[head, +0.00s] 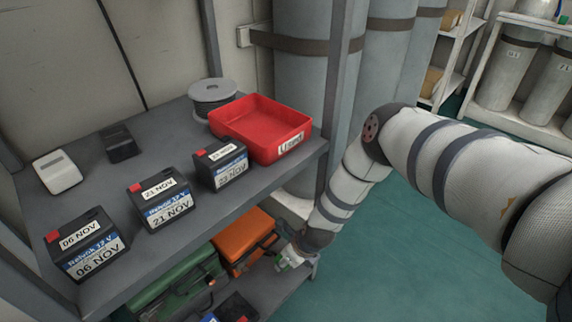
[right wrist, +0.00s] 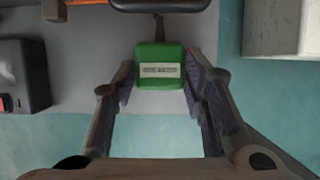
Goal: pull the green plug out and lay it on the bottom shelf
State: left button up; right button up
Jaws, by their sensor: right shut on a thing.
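The green plug (right wrist: 160,66), a block with a white label, is between the fingers of my right gripper (right wrist: 160,88) in the right wrist view. The fingers are shut on its sides. A short dark stem or cord runs from its far end towards a dark rounded thing at the top edge. Behind the plug is the grey bottom shelf (right wrist: 85,85), near its edge; I cannot tell whether they touch. In the head view my right gripper (head: 287,262) reaches low beside the bottom shelf (head: 275,290), and only a small green bit shows there. My left gripper is out of view.
An orange case (head: 240,238) and a green case (head: 175,288) stand on the bottom shelf. The upper shelf (head: 215,205) above holds several dated batteries, a red tray (head: 255,135) and a cable spool (head: 212,95). Teal floor (head: 400,260) lies open to the right.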

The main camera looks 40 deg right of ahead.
jog(key=shift+f, duration=0.35)
dwell(0.5)
jog(key=o, duration=1.4)
jog(key=shift+r, duration=0.1)
